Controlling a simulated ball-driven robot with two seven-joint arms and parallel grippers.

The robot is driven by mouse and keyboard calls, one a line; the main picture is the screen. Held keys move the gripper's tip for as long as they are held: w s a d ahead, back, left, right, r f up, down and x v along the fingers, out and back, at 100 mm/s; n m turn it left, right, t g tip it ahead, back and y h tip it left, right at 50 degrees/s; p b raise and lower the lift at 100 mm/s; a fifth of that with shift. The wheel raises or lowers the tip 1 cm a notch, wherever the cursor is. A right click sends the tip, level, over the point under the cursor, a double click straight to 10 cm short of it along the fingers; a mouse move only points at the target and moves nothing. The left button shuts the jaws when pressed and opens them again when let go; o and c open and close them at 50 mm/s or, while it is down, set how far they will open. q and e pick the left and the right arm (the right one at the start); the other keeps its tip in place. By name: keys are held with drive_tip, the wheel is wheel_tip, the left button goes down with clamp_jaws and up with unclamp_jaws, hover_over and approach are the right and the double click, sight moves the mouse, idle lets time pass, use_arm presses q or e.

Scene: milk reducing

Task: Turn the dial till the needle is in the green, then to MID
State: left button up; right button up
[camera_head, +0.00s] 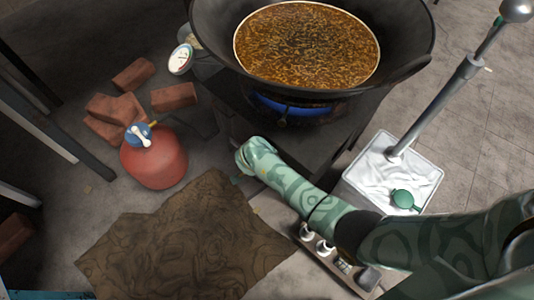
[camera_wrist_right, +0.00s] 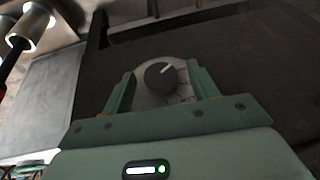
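The dial (camera_wrist_right: 160,75) is a dark round knob with a white pointer line on a pale round plate, in the right wrist view. Its pointer aims up and to the right; the plate's markings are not legible. My right gripper (camera_wrist_right: 162,70) is open, with one green finger on each side of the dial and gaps visible beside the knob. In the head view my right gripper (camera_head: 241,160) is at the stove's front, and the dial is hidden there. A round white gauge (camera_head: 181,59) stands left of the wok; its needle is too small to read. My left gripper is not in view.
A wok (camera_head: 410,45) of brown liquid sits over a blue flame (camera_head: 284,106). A red gas cylinder (camera_head: 153,165), bricks (camera_head: 174,97) and a brown cloth (camera_head: 180,250) lie to the left. A white tray (camera_head: 365,172) with a metal pole stands right, beside my arm.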

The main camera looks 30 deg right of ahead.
drive_tip(key=c, duration=0.9)
drive_tip(key=t, duration=0.2)
drive_tip(key=m+t+y, duration=0.1)
drive_tip(key=t, duration=0.1)
drive_tip(key=s+t+y, duration=0.1)
drive_tip(key=t, duration=0.2)
drive_tip(key=shift+d+f, duration=0.15)
drive_tip(key=shift+f, duration=0.15)
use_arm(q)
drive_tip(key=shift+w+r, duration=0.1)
use_arm(e)
drive_tip(key=shift+m, duration=0.3)
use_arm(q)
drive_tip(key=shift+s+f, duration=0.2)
use_arm(e)
drive_tip(key=o, duration=1)
drive_tip(key=shift+c, duration=0.2)
